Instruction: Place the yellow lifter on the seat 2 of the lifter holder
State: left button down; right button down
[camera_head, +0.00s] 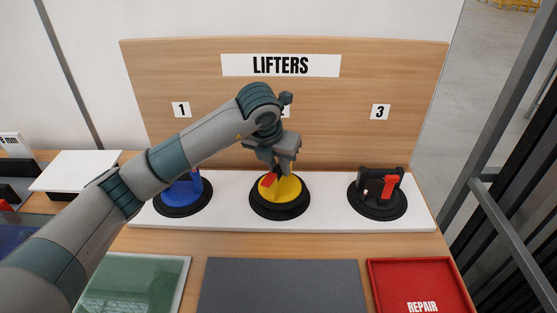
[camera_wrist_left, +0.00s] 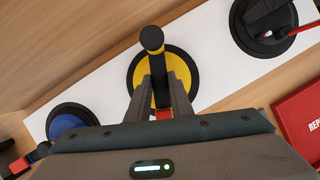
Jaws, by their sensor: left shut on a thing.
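The yellow lifter (camera_head: 290,193) is a yellow disc on a black round base with a red lever and a black handle. It is at the middle place of the white lifter holder (camera_head: 232,218), below the mostly hidden number 2 sign (camera_head: 287,112). My left gripper (camera_head: 272,170) is above it, shut on its handle. In the left wrist view the fingers (camera_wrist_left: 161,105) close around the black handle of the yellow lifter (camera_wrist_left: 188,70). Whether its base rests fully on the holder is hard to tell. My right gripper is not in view.
A blue lifter (camera_head: 174,196) stands at place 1, partly behind my arm, and a black lifter (camera_head: 377,204) at place 3. In front lie a green glass pane (camera_head: 135,284), a grey mat (camera_head: 282,285) and a red repair tray (camera_head: 417,265). A wooden backboard (camera_head: 380,75) rises behind.

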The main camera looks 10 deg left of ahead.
aim_at(285, 193)
pick_arm(q)
notch_tip(285, 193, down, 2)
jog(key=shift+f+p, duration=0.1)
jog(key=shift+p, duration=0.4)
jog(key=shift+f, duration=0.15)
jog(key=c, duration=1.6)
grip_release()
jog(key=shift+s+f, duration=0.1)
jog(key=shift+o, duration=0.2)
jog(key=shift+r, duration=0.2)
